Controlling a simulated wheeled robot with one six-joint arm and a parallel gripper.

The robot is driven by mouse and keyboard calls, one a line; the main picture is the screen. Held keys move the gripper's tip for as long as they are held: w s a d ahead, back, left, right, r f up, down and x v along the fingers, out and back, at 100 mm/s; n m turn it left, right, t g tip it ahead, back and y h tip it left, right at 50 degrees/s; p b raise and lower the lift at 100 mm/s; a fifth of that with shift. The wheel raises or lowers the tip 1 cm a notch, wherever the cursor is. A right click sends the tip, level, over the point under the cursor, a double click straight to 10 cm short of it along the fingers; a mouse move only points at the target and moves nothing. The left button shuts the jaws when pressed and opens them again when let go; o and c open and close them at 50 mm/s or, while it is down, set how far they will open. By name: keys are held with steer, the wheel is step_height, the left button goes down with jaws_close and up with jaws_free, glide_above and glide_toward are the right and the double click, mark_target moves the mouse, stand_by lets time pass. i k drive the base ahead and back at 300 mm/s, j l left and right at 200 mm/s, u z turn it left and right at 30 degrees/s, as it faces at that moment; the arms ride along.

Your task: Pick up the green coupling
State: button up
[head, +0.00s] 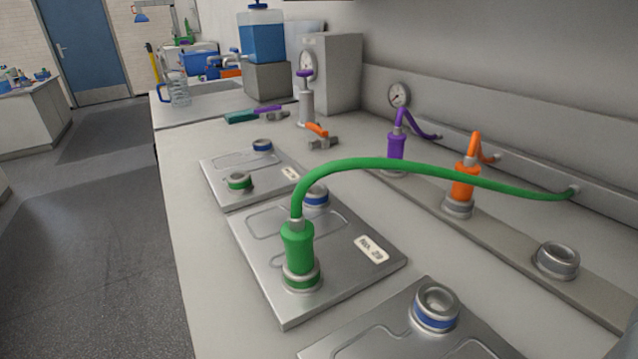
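The green coupling (298,250) stands upright on a green-ringed port (302,278) at the front of the metal plate labelled No. 29 (340,290). A green hose (420,165) leaves its top, arches over the plate and the rail, and ends at a fitting on the back wall at right. The coupling's whole near side shows. My gripper is not in view, so its fingers cannot be seen.
A purple coupling (396,148) and an orange coupling (463,185) stand on the rear rail beside an empty port (557,260). A blue-ringed port (316,195) sits behind the green hose. Other metal plates lie behind (215,170) and in front (400,335). Floor (90,230) is clear at left.

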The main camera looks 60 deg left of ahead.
mark_target(297, 234)
steer(key=u, duration=1.15)
